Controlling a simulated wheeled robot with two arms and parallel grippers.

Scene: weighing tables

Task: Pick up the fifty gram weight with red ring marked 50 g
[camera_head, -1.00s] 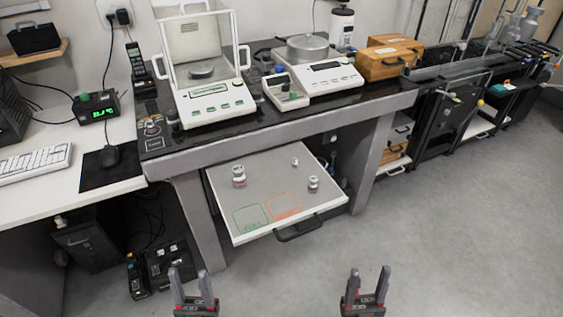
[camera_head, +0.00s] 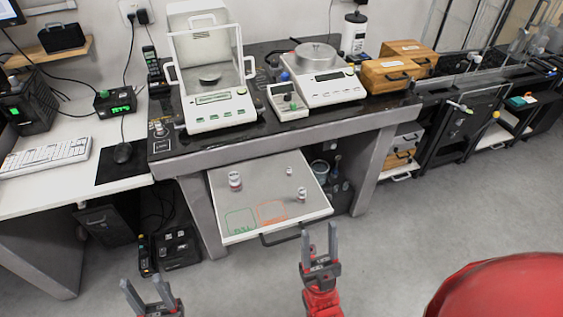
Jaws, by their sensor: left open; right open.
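Three weights stand on the pulled-out grey tray (camera_head: 265,185) under the weighing table. The largest weight (camera_head: 235,181) is at the left and shows a reddish band. A medium weight (camera_head: 302,194), also with a reddish tint, stands near the right edge. A small weight (camera_head: 289,171) stands behind it. The markings are too small to read, so I cannot tell which is 50 g. My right gripper (camera_head: 320,240) is open and empty, in front of the tray's right front corner. My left gripper (camera_head: 144,286) is open and empty at the lower left, away from the tray.
The tray front has a green outlined square (camera_head: 240,221), an orange one (camera_head: 271,211) and a dark handle (camera_head: 281,236). The tabletop above holds a glass-walled balance (camera_head: 218,110) and a second scale (camera_head: 328,86).

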